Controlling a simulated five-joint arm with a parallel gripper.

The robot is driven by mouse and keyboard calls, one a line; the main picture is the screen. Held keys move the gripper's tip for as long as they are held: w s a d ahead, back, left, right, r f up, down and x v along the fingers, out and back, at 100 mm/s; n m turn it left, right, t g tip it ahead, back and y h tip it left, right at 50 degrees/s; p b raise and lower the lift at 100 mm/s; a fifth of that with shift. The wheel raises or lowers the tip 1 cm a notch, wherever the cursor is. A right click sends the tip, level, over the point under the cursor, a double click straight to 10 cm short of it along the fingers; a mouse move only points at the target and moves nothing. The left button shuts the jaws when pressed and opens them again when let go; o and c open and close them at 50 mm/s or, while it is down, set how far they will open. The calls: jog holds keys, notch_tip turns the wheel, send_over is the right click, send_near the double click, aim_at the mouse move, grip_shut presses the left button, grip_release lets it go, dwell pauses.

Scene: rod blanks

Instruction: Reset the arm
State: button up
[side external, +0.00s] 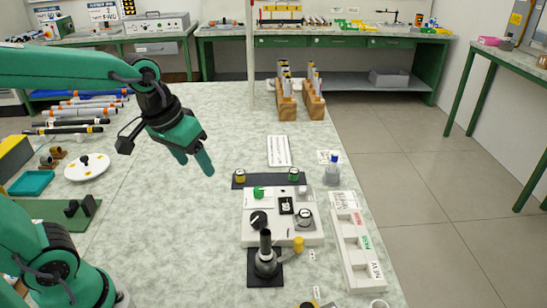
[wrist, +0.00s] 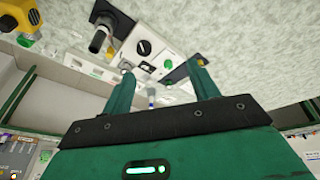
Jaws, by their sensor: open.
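My gripper (side external: 197,163) hangs in the air above the table (side external: 200,235), left of the white control box. Its green fingers point down and to the right in the side external view. In the wrist view my gripper (wrist: 160,82) shows two green fingers spread apart with nothing between them. The gripper is open and empty, and it touches nothing that I can see.
A white control box (side external: 255,232) with knobs stands right of my gripper. A black stand (side external: 265,263) is in front of it and a white sorting tray (side external: 352,240) beside it. Wooden racks (side external: 287,106) hold rods behind. Rods (side external: 85,112) lie at left.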

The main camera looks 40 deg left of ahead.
jog(key=s+a+m+t, duration=0.1)
jog(key=s, duration=0.6)
jog(key=shift+a+r+m+t, duration=0.35)
jog(key=shift+r+m+t, duration=0.05)
dwell(1.5)
